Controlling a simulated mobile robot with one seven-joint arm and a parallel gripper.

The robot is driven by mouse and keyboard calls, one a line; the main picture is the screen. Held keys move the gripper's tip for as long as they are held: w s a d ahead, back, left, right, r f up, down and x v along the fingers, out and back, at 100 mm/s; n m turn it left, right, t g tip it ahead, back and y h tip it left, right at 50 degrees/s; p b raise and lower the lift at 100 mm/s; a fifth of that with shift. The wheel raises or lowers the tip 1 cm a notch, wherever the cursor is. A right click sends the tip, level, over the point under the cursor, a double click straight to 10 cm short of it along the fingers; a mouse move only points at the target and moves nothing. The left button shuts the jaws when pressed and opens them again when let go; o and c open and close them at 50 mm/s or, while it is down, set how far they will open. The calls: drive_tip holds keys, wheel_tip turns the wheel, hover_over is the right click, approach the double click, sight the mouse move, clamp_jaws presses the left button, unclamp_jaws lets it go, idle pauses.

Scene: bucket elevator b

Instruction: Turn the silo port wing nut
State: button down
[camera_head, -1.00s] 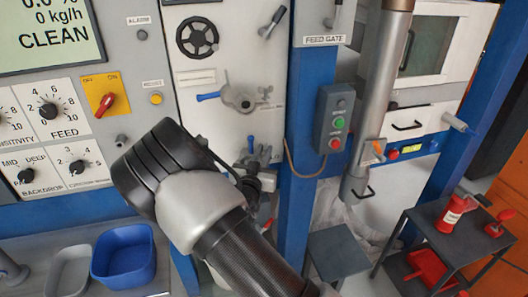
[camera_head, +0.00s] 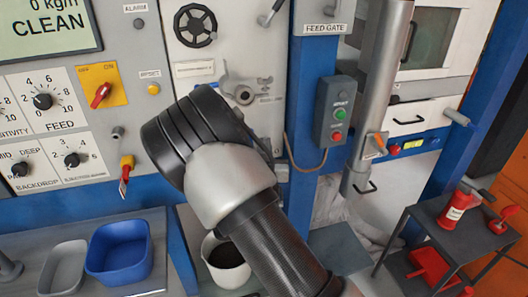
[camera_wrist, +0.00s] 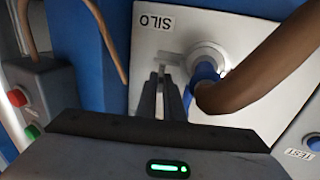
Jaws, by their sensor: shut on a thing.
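The silo port (camera_wrist: 208,62) is a round pale fitting with a blue part on a white panel in the wrist view, under an upside-down SILO label (camera_wrist: 157,16). A small grey wing nut (camera_wrist: 169,58) sits beside it on the left. My gripper (camera_wrist: 160,72) points at the panel with its dark fingers close together, shut on the wing nut. The fingers cover part of the nut, so its exact angle is unclear. In the head view my arm hides the gripper and the nut.
A thick brown hose (camera_wrist: 262,65) crosses the wrist view close to the port's right side. In the head view, another port (camera_head: 242,92) shows above my arm. A control box (camera_head: 333,110) is on the blue post to the right. A bucket (camera_head: 211,244) stands below.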

drive_tip(key=shift+d+n+y+b, duration=0.1)
drive_tip(key=shift+n+y+b, duration=0.35)
drive_tip(key=shift+y, duration=0.35)
drive_tip(key=c, duration=2.2)
unclamp_jaws()
drive_tip(key=shift+s, duration=0.1)
drive_tip(key=s+d+p, duration=0.1)
drive_tip(key=s+p, duration=0.6)
drive_tip(key=s, duration=1)
drive_tip(key=shift+s, duration=0.1)
